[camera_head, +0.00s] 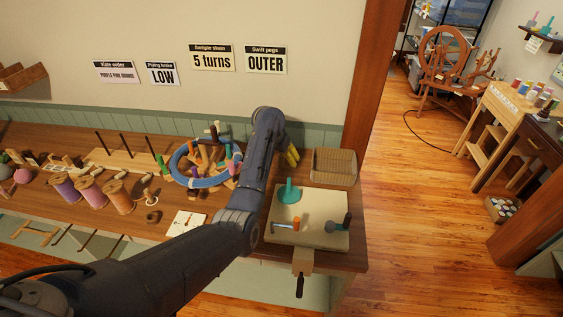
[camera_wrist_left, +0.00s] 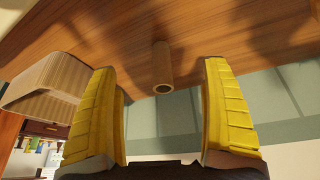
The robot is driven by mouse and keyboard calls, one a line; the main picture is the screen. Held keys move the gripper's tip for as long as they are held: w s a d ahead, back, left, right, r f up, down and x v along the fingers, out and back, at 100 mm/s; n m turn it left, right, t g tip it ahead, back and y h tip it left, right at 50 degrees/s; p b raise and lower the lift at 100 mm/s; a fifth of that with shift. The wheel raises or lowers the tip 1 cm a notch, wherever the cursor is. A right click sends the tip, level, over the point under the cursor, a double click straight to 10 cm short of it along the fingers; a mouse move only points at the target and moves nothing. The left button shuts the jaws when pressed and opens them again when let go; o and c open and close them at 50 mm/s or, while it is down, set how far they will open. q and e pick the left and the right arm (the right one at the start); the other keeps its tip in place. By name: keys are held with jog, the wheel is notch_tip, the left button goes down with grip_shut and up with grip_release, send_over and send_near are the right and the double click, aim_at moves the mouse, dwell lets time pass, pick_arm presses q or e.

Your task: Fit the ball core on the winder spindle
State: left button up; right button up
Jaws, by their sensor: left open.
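A light brown hollow tube (camera_wrist_left: 162,70), which looks like the ball core, stands on the wooden table in the left wrist view. It shows between and beyond the two yellow fingers of my left gripper (camera_wrist_left: 165,110), which are wide apart and not touching it. In the head view my left gripper (camera_head: 292,157) is at the back of the table, and I cannot make out the tube there. The winder (camera_head: 318,236) is a pale board clamped at the table's front right. It bears a teal cone (camera_head: 290,192), a small orange piece and a dark-knobbed crank. I cannot tell which part is the spindle.
A ribbed basket (camera_head: 334,166) stands right of my left gripper and also shows in the left wrist view (camera_wrist_left: 45,85). A blue ring (camera_head: 190,181) with pegs and thread spools (camera_head: 91,191) fill the table's left. My left arm crosses above the table.

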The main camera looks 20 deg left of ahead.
pick_arm(q)
jog(key=shift+x, duration=2.2)
jog(key=shift+a, duration=0.15)
jog(key=c, duration=0.9)
